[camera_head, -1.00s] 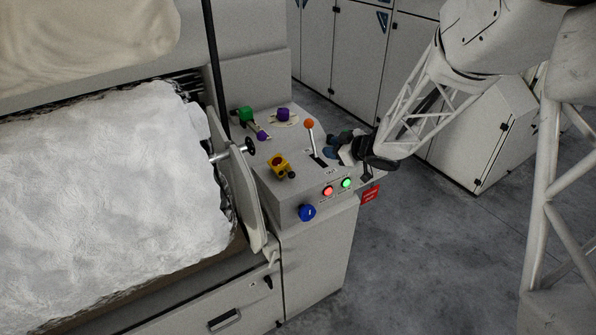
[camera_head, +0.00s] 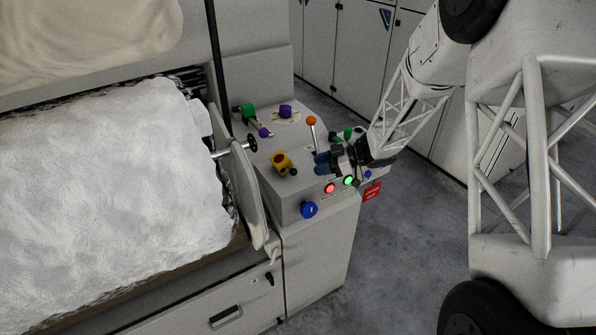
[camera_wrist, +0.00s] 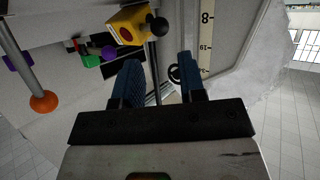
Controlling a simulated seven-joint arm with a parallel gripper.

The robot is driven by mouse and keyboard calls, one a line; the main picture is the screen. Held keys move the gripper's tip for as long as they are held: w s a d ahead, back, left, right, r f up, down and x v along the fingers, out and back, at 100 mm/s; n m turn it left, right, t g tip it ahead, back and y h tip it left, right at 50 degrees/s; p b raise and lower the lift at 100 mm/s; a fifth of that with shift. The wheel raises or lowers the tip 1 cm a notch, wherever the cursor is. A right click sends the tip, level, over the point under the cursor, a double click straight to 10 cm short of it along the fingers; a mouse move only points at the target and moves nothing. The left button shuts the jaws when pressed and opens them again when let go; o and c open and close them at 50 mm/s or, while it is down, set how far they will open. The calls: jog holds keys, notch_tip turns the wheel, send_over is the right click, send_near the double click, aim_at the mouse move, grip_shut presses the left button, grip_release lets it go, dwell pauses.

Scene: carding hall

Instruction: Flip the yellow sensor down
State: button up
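The yellow sensor (camera_head: 281,161) is a small yellow block with a dark red round face and a black knob, on top of the grey control console. In the wrist view the yellow sensor (camera_wrist: 128,27) is at the top, beyond the fingertips, with its black knob to its right. My gripper (camera_head: 321,163) is to the right of the sensor, apart from it, above the console. In the wrist view my gripper (camera_wrist: 157,82) shows two blue fingers spread apart with nothing held between them.
A lever with an orange ball (camera_head: 311,121) stands close behind my gripper. Green (camera_head: 247,111) and purple (camera_head: 285,111) knobs are at the back. Red (camera_head: 330,188) and green (camera_head: 348,181) lit buttons and a blue knob (camera_head: 309,210) are on the front. White fleece (camera_head: 110,190) lies left.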

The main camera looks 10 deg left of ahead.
aim_at(285, 166)
jog(key=shift+a+f, duration=0.1)
jog(key=shift+a, duration=0.05)
jog(key=shift+x, duration=3.75)
jog(key=c, duration=0.6)
jog(key=shift+c, duration=0.2)
